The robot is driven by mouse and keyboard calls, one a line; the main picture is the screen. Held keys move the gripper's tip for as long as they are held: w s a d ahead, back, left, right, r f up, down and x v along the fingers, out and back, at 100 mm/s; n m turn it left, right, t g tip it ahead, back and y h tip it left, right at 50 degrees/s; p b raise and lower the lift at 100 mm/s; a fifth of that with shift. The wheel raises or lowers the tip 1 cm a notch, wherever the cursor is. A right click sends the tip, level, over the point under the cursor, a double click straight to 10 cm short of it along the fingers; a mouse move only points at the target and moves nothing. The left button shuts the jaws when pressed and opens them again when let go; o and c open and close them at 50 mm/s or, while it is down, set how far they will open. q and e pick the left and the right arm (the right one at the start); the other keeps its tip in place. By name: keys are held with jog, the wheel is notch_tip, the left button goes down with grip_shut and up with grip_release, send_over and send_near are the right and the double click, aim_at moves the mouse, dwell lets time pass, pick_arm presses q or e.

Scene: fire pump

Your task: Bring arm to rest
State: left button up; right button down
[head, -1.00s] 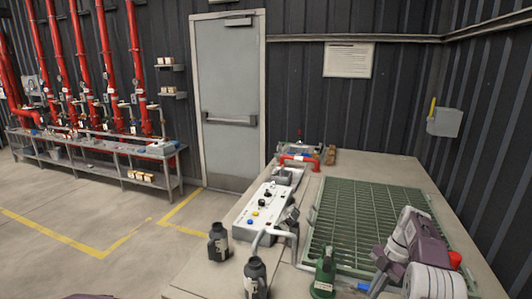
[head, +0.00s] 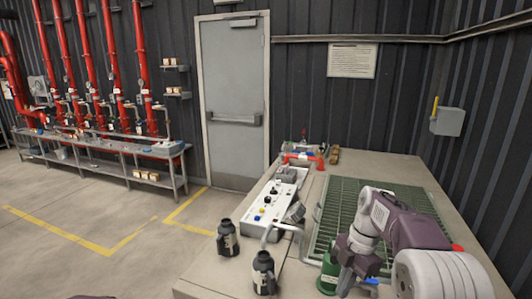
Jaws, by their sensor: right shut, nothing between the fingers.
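My right arm comes in from the lower right over the bench (head: 400,163). My right gripper (head: 345,284) is shut and empty, pointing down near the front of the bench. It overlaps a green bottle-like object (head: 328,274) in the picture; I cannot tell whether they touch. Part of a blue item (head: 372,281) shows beside the gripper. My left gripper is not in view.
A green grating (head: 345,193) lies on the bench, partly behind my arm. A white control box (head: 268,205) and two black bottles (head: 227,238) (head: 263,273) stand left of it. Red pipes (head: 113,60) and a grey door (head: 232,100) are beyond open floor.

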jog(key=s+a+f+m+t+h, duration=0.1)
jog(key=s+f+m, duration=0.4)
jog(key=s+m, duration=0.3)
jog(key=s+a+f+m+t+h, duration=0.1)
jog(key=s+f+m, duration=0.5)
jog(key=m, duration=0.8)
jog(key=shift+s+f+m, duration=0.2)
jog(key=shift+s+m, duration=0.1)
jog(key=shift+s, duration=0.85)
jog(key=shift+d, duration=0.1)
